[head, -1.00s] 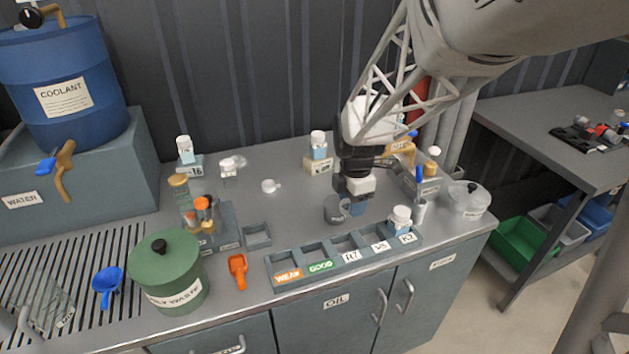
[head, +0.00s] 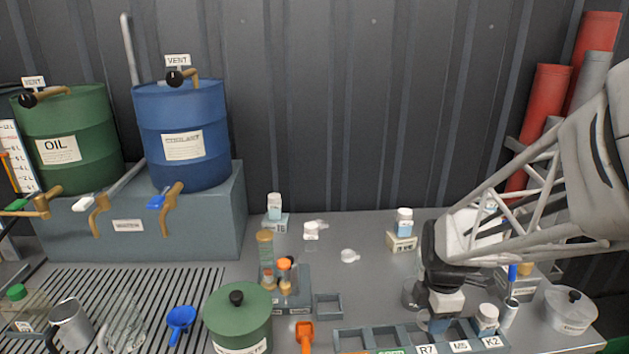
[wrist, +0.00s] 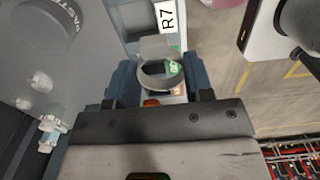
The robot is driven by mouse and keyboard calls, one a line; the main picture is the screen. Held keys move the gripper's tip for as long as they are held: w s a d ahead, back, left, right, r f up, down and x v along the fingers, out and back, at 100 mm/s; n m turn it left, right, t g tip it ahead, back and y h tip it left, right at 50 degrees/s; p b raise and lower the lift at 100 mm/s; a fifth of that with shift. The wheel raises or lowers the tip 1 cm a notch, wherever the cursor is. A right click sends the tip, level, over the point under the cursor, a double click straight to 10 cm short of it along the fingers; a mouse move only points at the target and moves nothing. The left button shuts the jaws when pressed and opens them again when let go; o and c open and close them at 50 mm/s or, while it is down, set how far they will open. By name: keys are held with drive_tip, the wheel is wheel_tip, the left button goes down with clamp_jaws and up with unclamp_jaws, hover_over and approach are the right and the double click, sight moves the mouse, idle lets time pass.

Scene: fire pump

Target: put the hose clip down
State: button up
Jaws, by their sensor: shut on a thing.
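The hose clip (wrist: 158,78) is a grey ring with a flat tab, seen in the wrist view between the two blue fingers of my gripper (wrist: 158,88). My gripper is shut on it. In the head view my gripper (head: 437,323) points down over the back of the labelled tray (head: 380,338), near the R7 and M5 compartments. In the wrist view the R7 label (wrist: 166,17) lies beyond the clip, and a green label shows through the ring. I cannot tell how high the clip is above the tray.
A white-capped bottle (head: 487,318) stands close right of my gripper, and a grey cup (head: 411,293) close left. A marker holder (head: 509,312) and clear lidded pot (head: 571,308) are farther right. A green pot (head: 238,322) and orange scoop (head: 304,336) stand left.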

drive_tip(key=w+d, duration=0.1)
drive_tip(key=w, duration=0.4)
drive_tip(key=w+d+f, duration=0.1)
drive_tip(key=w, duration=0.4)
drive_tip(key=w+d, duration=0.1)
drive_tip(key=w, duration=0.4)
drive_tip(key=shift+w+d+f, duration=0.15)
drive_tip(key=shift+w+f, duration=0.05)
drive_tip(key=shift+f, duration=0.05)
drive_tip(key=shift+f, duration=1.75)
drive_tip(key=shift+f, duration=0.2)
drive_tip(key=o, duration=0.9)
drive_tip(key=shift+r, duration=0.2)
wheel_tip(320, 180, up, 12)
